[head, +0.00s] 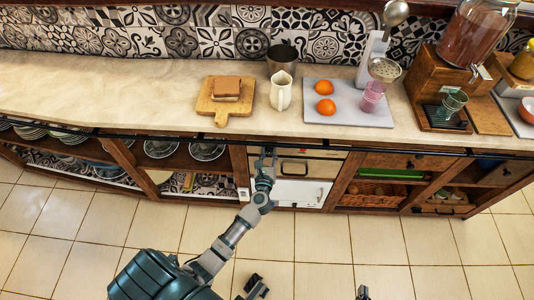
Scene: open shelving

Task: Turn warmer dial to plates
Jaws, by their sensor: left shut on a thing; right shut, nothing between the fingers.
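The warmer (318,169) is built in under the counter, with a pale front, a dark handle and a white drawer below. A narrow control strip (312,153) runs along its top. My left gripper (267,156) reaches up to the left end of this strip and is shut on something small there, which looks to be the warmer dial. The gripper hides the dial, so its setting cannot be read. My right gripper (362,292) shows only as a small dark tip at the bottom edge, over the floor, shut and empty.
On the counter (130,95) above stand a bread board (222,110), a white jug (281,92), a grey tray (347,117) with oranges, and a drink dispenser (480,40). Open shelves with plates lie left, baskets right. The tiled floor (310,240) in front is clear.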

